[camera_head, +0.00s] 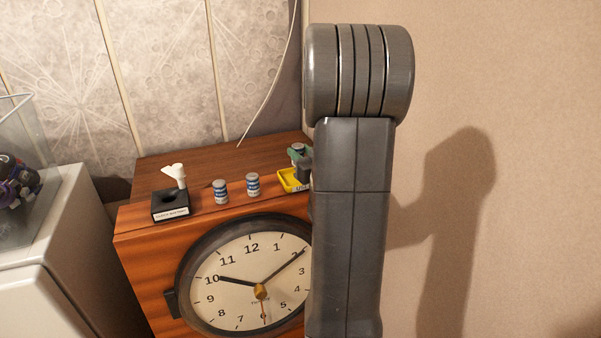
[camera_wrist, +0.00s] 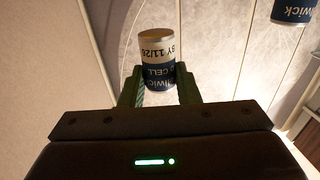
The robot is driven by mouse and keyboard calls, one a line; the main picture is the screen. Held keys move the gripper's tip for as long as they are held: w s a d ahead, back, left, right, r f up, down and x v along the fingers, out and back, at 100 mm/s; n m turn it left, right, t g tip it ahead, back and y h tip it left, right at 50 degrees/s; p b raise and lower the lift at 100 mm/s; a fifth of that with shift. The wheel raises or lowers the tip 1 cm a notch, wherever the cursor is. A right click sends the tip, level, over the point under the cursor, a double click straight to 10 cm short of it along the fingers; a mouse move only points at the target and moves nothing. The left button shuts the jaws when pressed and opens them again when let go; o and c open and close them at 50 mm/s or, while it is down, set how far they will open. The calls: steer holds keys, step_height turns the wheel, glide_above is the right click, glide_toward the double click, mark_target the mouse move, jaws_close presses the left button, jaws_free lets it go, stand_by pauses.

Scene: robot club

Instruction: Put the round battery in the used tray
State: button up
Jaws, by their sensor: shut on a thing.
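My gripper (camera_head: 300,156) is shut on a round battery (camera_wrist: 157,62), a small cylinder with a metal end and a white and blue label. In the wrist view the green fingers (camera_wrist: 160,88) grip its sides. In the head view the held battery (camera_head: 297,147) shows at or just above the yellow used tray (camera_head: 287,183); I cannot tell whether it touches the tray. My arm hides the tray's right side, and its front label is partly visible.
Two similar batteries, one (camera_head: 220,191) left of the other (camera_head: 253,184), stand upright on the wooden cabinet top (camera_head: 215,158). A black holder (camera_head: 170,206) with a white piece in it stands at the left. A large clock (camera_head: 250,275) is on the cabinet's front.

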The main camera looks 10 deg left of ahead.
steer(key=shift+f+b, duration=0.3)
steer(key=shift+f, duration=2.2)
steer(key=shift+f, duration=0.1)
steer(key=shift+f, duration=0.1)
steer(key=o, duration=1.1)
steer(key=shift+c, duration=0.2)
steer(key=shift+s+d+r, duration=0.1)
steer(key=shift+r, duration=0.15)
steer(key=v, duration=1.1)
steer(key=shift+s+d+b, duration=0.25)
steer(key=shift+s+b, duration=0.05)
steer(key=shift+f, duration=0.1)
